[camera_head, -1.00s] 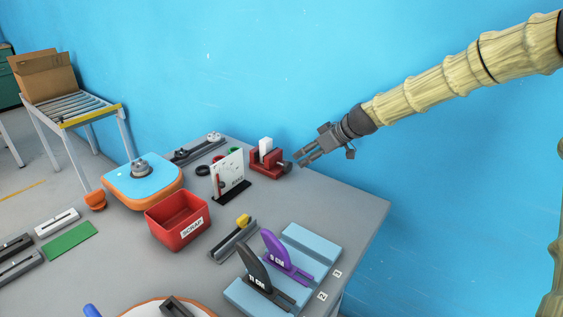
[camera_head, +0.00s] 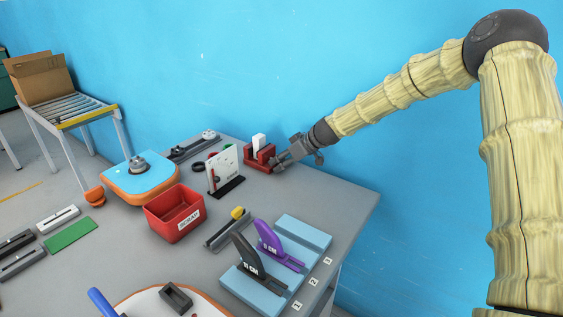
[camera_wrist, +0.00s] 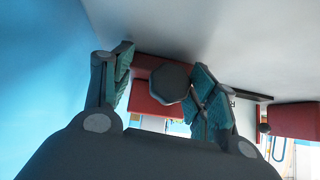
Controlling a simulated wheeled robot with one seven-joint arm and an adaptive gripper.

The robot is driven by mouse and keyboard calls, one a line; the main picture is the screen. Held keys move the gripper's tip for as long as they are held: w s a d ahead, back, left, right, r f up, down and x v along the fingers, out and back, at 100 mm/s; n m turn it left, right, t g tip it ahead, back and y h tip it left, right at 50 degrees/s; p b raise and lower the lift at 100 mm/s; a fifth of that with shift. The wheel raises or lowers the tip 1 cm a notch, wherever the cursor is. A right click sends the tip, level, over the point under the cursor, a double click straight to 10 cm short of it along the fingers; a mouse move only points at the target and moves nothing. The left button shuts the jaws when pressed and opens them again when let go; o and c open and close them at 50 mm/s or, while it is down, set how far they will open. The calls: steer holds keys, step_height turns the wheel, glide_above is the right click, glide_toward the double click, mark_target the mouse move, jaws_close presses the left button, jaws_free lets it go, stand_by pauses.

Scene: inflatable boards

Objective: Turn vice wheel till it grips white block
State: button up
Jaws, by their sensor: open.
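The red vice (camera_head: 262,159) stands at the back of the table near the wall, with the white block (camera_head: 259,142) upright between its jaws. My gripper (camera_head: 279,165) is at the right side of the vice, at its wheel. In the wrist view the dark, many-sided vice wheel (camera_wrist: 170,83) lies between the two open fingers of my gripper (camera_wrist: 163,88), close to the right finger. The red vice body (camera_wrist: 150,100) shows behind the wheel. The white block is mostly hidden there, and I cannot tell whether the jaws press on it.
A white card stand (camera_head: 223,170) is just left of the vice. The red scrap bin (camera_head: 174,212), a blue-topped orange unit (camera_head: 140,178) and a light blue rack (camera_head: 250,290) with black and purple pieces stand nearer. The table right of the vice is clear.

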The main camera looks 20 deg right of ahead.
steer(key=s+r, duration=0.2)
steer(key=s, duration=0.1)
steer(key=shift+r, duration=0.4)
steer(key=shift+w+a+f, duration=0.25)
steer(key=shift+w+f, duration=0.85)
steer(key=shift+f, duration=0.05)
steer(key=c, duration=0.7)
steer(key=shift+w+d, duration=0.1)
steer(key=shift+c, duration=1.4)
steer(key=shift+s+r, duration=0.25)
steer(key=shift+c, duration=0.4)
steer(key=shift+d, duration=0.15)
